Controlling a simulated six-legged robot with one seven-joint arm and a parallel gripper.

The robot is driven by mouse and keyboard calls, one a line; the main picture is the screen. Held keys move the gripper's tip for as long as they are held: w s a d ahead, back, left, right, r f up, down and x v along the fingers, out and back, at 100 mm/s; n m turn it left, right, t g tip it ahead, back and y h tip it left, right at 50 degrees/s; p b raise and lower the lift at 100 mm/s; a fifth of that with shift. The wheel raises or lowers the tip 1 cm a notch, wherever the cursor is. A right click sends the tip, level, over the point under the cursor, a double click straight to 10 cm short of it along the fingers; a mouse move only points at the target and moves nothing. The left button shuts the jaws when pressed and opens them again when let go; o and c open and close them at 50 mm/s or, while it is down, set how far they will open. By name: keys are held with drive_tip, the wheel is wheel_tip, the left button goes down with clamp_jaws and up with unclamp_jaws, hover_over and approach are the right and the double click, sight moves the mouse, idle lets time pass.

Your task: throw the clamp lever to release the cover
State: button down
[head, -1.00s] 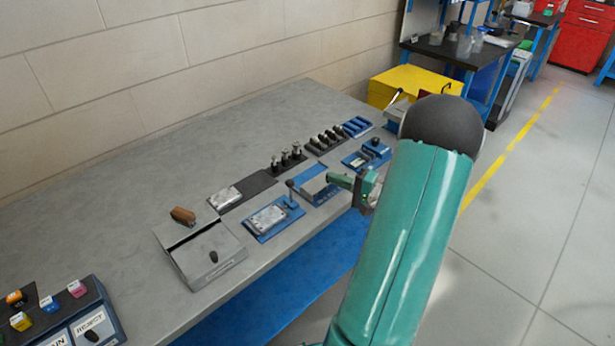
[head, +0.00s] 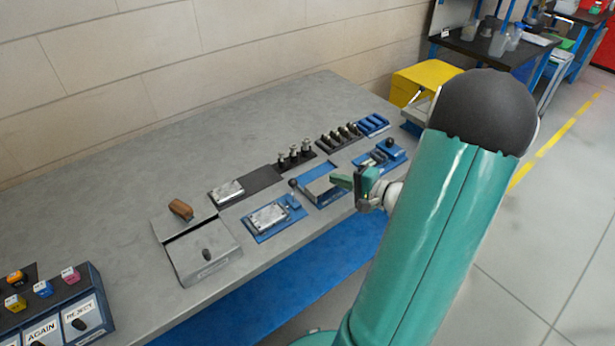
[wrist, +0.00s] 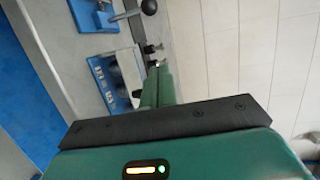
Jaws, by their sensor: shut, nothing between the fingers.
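The clamp lever (head: 293,184) is a thin stem with a black ball knob, standing at the corner of a blue fixture. A silver cover (head: 268,216) lies flat on that fixture's blue base (head: 251,234). In the wrist view the lever's black knob (wrist: 149,7) shows at the top edge, with its stem running left to the blue base (wrist: 92,18). My gripper (head: 336,180) is shut and empty, above the neighbouring blue frame and right of the lever, apart from it. In the wrist view its green fingers (wrist: 157,80) point towards the knob, with a gap.
A blue frame (head: 309,179) lies under my fingers. Behind are upright black-and-silver parts (head: 297,155) and a dark tray with a metal block (head: 227,192). A grey box (head: 204,252) stands left. The grey bench (head: 200,150) is clear towards the wall.

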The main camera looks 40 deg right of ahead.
drive_tip(key=x, duration=0.9)
drive_tip(key=shift+w+a, duration=0.25)
drive_tip(key=shift+a, duration=0.05)
drive_tip(key=shift+w+a, duration=0.15)
drive_tip(key=shift+a, duration=0.15)
drive_tip(key=shift+s+a+r, duration=0.1)
drive_tip(key=shift+s+a, duration=0.4)
drive_tip(key=shift+a, duration=0.2)
drive_tip(key=shift+s+a+r, duration=0.1)
drive_tip(key=shift+s+a, duration=0.4)
drive_tip(key=shift+a, duration=0.2)
drive_tip(key=shift+w, duration=0.1)
drive_tip(key=shift+d, duration=0.1)
